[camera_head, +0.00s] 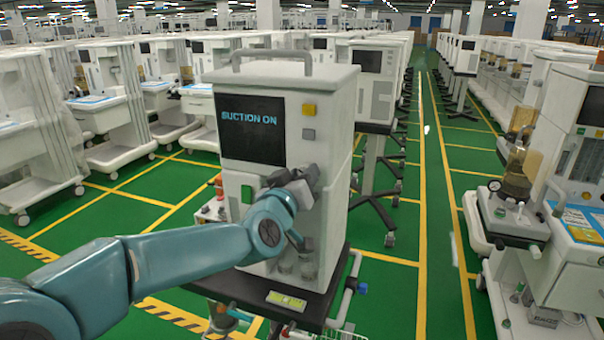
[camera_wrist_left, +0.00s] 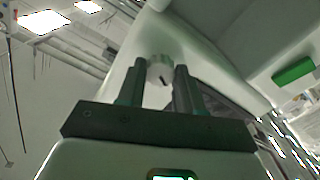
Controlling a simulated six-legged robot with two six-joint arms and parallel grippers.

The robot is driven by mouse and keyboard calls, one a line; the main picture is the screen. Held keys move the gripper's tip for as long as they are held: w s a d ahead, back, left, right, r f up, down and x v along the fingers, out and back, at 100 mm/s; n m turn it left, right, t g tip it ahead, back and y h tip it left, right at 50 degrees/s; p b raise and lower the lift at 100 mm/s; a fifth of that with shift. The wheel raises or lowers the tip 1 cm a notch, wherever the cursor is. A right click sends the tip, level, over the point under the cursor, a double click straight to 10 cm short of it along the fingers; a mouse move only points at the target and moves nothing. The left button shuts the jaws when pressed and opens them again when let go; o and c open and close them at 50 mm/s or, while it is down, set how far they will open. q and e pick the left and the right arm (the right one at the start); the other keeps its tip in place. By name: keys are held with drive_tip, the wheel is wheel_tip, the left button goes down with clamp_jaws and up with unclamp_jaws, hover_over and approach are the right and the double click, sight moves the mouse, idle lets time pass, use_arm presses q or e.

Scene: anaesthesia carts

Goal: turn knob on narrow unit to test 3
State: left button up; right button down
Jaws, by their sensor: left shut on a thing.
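The narrow unit (camera_head: 330,130) is a pale upright box with a top handle. Its dark screen (camera_head: 252,130) reads "SUCTION ON". My left arm reaches in from the left, and my left gripper (camera_head: 303,186) is at the unit's front, below the screen and to its right. In the left wrist view, a pale round knob (camera_wrist_left: 160,68) with a short dark mark sits between the two fingers of my left gripper (camera_wrist_left: 160,85), which is shut on it. The gripper hides the knob in the head view. No test labels can be read. My right gripper is not in view.
A yellow button (camera_head: 309,109) and a grey button (camera_head: 308,134) are right of the screen. The unit stands on a dark base (camera_head: 330,309). Rows of carts (camera_head: 570,150) stand both sides; a green aisle (camera_head: 440,200) is clear at right.

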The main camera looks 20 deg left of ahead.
use_arm(q)
drive_tip(key=shift+r, duration=0.15)
idle(0.4)
drive_tip(key=o, duration=1)
drive_tip(key=shift+w, duration=0.1)
drive_tip(key=shift+o, duration=0.2)
drive_tip(key=s+b, duration=0.1)
drive_tip(key=s, duration=1.5)
drive_tip(key=shift+s+a+b, duration=0.2)
drive_tip(key=shift+a+b, duration=0.05)
drive_tip(key=shift+b, duration=0.15)
